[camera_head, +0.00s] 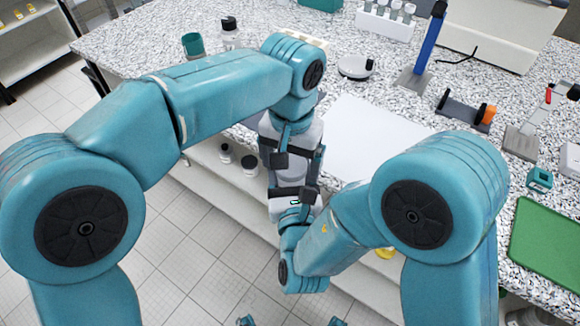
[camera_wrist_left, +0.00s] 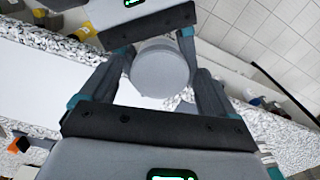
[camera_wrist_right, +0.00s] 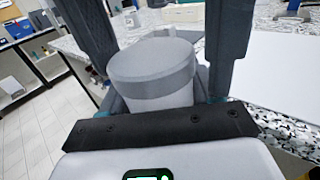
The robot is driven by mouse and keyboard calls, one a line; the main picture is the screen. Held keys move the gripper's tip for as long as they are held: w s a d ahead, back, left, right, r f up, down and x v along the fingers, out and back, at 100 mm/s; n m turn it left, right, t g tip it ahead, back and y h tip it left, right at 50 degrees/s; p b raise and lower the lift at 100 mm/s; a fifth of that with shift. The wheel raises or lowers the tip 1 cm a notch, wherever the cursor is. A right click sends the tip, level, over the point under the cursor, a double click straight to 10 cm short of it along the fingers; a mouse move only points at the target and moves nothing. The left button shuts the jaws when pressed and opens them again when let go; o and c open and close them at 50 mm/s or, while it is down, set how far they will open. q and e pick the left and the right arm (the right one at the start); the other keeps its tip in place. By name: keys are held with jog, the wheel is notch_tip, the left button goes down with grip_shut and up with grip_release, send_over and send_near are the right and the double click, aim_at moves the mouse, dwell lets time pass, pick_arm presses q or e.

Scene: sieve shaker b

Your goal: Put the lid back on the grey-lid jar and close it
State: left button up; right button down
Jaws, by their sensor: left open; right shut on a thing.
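The grey-lid jar (camera_wrist_right: 150,98) has a pale body and stands between the fingers of my right gripper (camera_wrist_right: 158,50), which is shut on it. The grey lid (camera_wrist_right: 150,62) sits on top of the jar's body; whether it is fully tightened cannot be told. In the left wrist view the lid (camera_wrist_left: 160,68) shows as a round grey disc between the fingers of my left gripper (camera_wrist_left: 157,50). The left gripper is open, with one finger on each side of the lid. In the head view the two grippers face each other, and the jar (camera_head: 291,174) is mostly hidden between them.
The grippers are in front of the speckled bench (camera_head: 345,85), above the floor. A white sheet (camera_head: 365,135) lies on the bench. Small jars (camera_head: 250,163) stand on the lower shelf.

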pick_arm(q)
jog(key=shift+r, duration=2.3)
jog(key=shift+c, duration=0.4)
notch_tip(320, 180, up, 4)
jog(key=n, duration=0.6)
jog(key=shift+f, duration=0.25)
jog(key=shift+f, duration=4.05)
